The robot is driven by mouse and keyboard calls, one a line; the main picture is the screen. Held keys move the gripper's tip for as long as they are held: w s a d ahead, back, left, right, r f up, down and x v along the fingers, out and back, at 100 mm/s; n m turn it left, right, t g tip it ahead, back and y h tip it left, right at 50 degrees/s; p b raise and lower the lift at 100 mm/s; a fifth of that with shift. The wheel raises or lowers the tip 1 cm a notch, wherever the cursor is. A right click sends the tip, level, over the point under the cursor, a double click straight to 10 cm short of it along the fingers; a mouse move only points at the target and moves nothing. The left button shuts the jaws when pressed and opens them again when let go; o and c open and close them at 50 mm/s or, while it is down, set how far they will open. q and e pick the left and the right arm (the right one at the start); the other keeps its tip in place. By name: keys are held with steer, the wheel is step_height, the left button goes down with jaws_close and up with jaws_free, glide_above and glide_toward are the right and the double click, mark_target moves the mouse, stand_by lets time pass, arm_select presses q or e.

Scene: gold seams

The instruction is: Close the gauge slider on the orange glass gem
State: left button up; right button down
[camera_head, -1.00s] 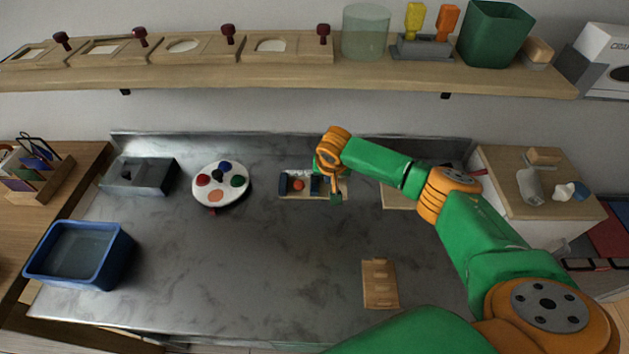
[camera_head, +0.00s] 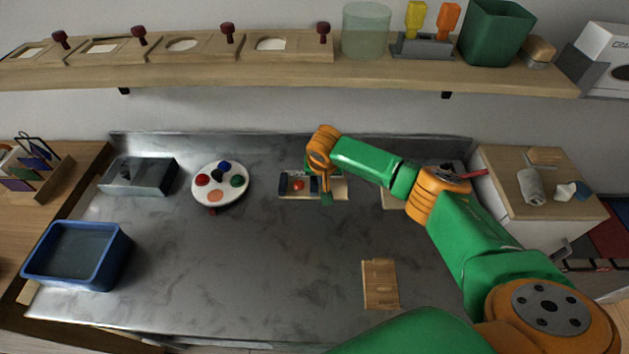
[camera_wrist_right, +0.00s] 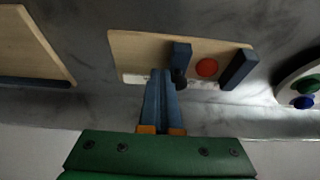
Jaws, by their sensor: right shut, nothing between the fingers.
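The gauge is a pale wooden board (camera_head: 340,190) on the steel worktop, with a dark blue fixed block (camera_head: 284,184) at its left end. The orange gem (camera_head: 298,185) lies between that block and the dark blue slider (camera_head: 313,186). In the right wrist view the slider (camera_wrist_right: 181,56) stands upright near the gem (camera_wrist_right: 207,67), with small gaps on both sides of the gem. My right gripper (camera_wrist_right: 162,80) is shut and empty, on the slider's outer side beside its dark knob; I cannot tell whether they touch. In the head view this gripper (camera_head: 326,197) partly covers the board. My left gripper is out of view.
A round white palette (camera_head: 220,184) with coloured gems stands left of the gauge. A grey box (camera_head: 140,176) and a blue bin (camera_head: 78,255) are farther left. A small wooden board (camera_head: 380,285) lies in front. The worktop's middle is clear.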

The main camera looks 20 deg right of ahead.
mark_target(310, 184)
steer(key=shift+w+a+b, duration=0.35)
steer(key=shift+a, duration=0.4)
steer(key=shift+w+a+b, duration=0.3)
steer(key=shift+w+a, duration=0.05)
steer(key=shift+a, duration=0.4)
stand_by(0.6)
steer(key=shift+s+d+r+p, duration=0.15)
steer(key=shift+d+p, duration=0.1)
steer(key=shift+p, duration=0.3)
steer(key=shift+s+d+p, duration=0.15)
steer(key=shift+d+p, duration=0.15)
step_height(310, 184, up, 6)
steer(key=p, duration=0.7)
steer(key=shift+f, duration=0.25)
